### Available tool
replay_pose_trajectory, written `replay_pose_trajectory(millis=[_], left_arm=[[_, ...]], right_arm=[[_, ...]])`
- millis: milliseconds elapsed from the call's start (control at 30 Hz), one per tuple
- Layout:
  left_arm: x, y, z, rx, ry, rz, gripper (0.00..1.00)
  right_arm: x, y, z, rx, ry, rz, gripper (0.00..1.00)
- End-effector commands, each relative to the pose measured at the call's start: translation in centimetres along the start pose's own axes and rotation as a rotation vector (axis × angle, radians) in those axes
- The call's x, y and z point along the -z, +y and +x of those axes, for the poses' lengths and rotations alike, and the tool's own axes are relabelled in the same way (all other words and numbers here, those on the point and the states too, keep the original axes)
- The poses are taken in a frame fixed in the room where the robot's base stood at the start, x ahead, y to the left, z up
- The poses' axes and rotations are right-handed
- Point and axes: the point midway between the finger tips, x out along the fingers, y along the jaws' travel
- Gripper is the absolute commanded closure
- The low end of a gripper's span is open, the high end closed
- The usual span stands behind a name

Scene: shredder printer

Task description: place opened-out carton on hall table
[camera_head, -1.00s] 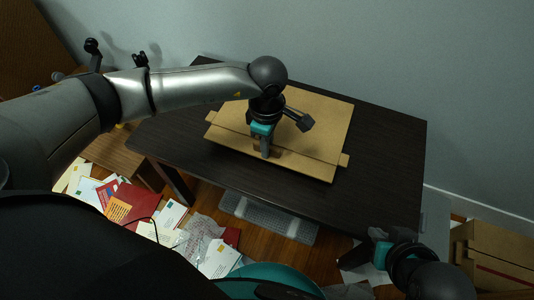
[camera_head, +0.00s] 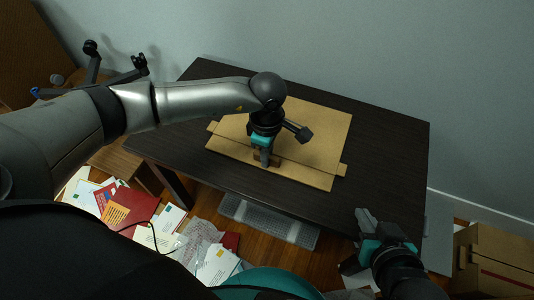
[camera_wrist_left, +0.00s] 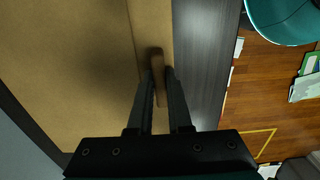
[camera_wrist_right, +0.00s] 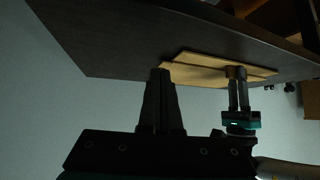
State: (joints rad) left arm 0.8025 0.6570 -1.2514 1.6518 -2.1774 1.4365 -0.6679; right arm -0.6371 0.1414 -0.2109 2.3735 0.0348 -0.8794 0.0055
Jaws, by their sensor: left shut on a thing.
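The opened-out carton (camera_head: 315,135) is a flat tan sheet with narrow flaps along its near side. It lies level on, or just above, the dark hall table (camera_head: 390,150); I cannot tell if there is a small gap. My left gripper (camera_head: 264,162) points down at the carton's near side. In the left wrist view its fingers (camera_wrist_left: 160,75) close on a small brown raised piece at the carton's flap (camera_wrist_left: 152,25). My right gripper (camera_head: 364,218) is off the table's near right edge, empty, its fingers together in the right wrist view (camera_wrist_right: 160,75).
Scattered papers and envelopes (camera_head: 130,205) and a grey ribbed tray (camera_head: 268,222) are on the floor before the table. A teal bin (camera_head: 265,275) is at the front. A cardboard box (camera_head: 490,260) stands at lower right. The table's right part is bare.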

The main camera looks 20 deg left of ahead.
Motion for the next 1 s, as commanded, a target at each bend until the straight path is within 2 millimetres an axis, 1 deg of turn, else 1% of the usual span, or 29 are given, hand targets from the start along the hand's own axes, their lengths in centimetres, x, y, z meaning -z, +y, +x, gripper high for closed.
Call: replay_pose_trajectory(millis=[33,67,300,333,667,767,1000], left_arm=[[0.0,0.1,0.1,-0.003,-0.001,0.0,1.0],[0.0,0.0,0.2,0.0,0.0,0.0,0.82],[0.0,0.0,0.1,0.0,0.0,0.0,0.55],[0.0,0.0,0.1,0.0,0.0,0.0,0.53],[0.0,0.1,0.0,-0.001,0.0,0.0,0.53],[0.0,0.1,-0.3,-0.002,0.0,0.0,0.53],[0.0,0.1,-2.0,-0.003,0.0,-0.001,0.53]], right_arm=[[-0.1,-0.1,0.1,0.004,0.008,0.0,1.0],[-0.1,-0.2,0.2,0.005,0.012,0.0,1.0],[0.0,-0.1,0.1,0.004,0.01,0.001,1.0],[0.0,-0.1,0.1,0.004,0.01,0.0,1.0],[-0.1,-0.1,0.0,0.003,0.003,0.0,1.0],[-0.1,0.3,-0.2,-0.007,-0.024,-0.001,1.0],[-0.9,1.6,-1.5,-0.044,-0.151,-0.002,1.0]])
